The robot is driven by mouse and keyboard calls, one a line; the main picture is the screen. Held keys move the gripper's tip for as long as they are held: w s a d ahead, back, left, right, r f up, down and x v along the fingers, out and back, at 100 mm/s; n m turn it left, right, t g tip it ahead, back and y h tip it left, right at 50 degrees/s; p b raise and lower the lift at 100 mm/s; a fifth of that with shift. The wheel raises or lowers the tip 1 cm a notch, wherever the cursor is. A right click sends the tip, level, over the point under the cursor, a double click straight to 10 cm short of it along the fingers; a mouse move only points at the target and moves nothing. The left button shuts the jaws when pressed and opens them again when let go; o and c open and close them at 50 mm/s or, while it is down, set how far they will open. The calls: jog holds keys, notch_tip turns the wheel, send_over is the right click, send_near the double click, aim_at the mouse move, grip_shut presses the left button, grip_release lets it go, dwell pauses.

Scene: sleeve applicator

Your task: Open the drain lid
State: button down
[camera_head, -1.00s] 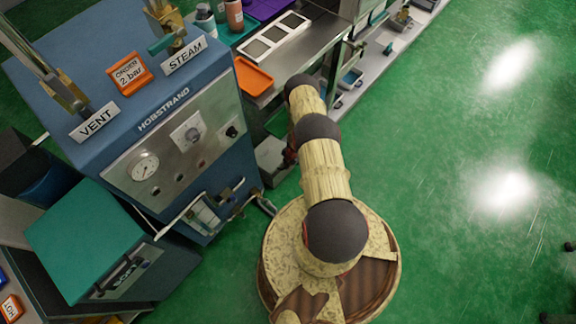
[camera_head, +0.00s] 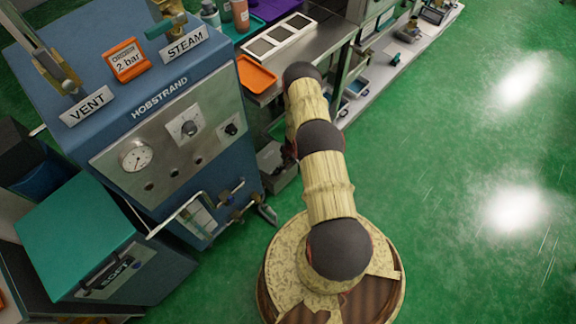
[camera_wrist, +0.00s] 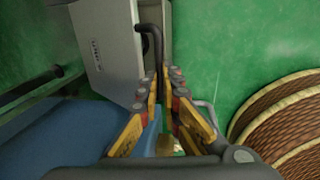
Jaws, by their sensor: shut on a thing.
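In the wrist view my gripper (camera_wrist: 164,78) is closed around the lower end of a dark hooked handle (camera_wrist: 152,38), which rises from between the fingertips. The handle stands against a pale grey box with a lettered panel (camera_wrist: 105,45), apparently the drain lid. How far the lid is open I cannot tell. In the head view a small grey box (camera_head: 277,168) sits low beside the blue machine, just left of my arm.
The blue steam machine (camera_head: 140,115) stands left of my arm, with thin pipes and valves (camera_head: 238,200) low on its right side. A steel bench with an orange tray (camera_head: 256,74) is behind. Green floor (camera_head: 450,160) to the right is clear.

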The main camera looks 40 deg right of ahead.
jog(key=w, duration=0.2)
jog(key=shift+w+d+r+t, duration=0.1)
jog(key=shift+w+r+t, duration=0.2)
jog(key=shift+w+r, duration=0.1)
jog(key=c, duration=2.1)
grip_release()
jog(key=shift+f, duration=0.1)
jog(key=shift+c, duration=0.2)
jog(key=shift+o, duration=1.1)
jog(key=shift+s+f, duration=0.1)
jog(key=shift+s, duration=0.1)
jog(key=v, duration=1.2)
jog(key=shift+s, duration=0.15)
jog(key=shift+f, duration=0.1)
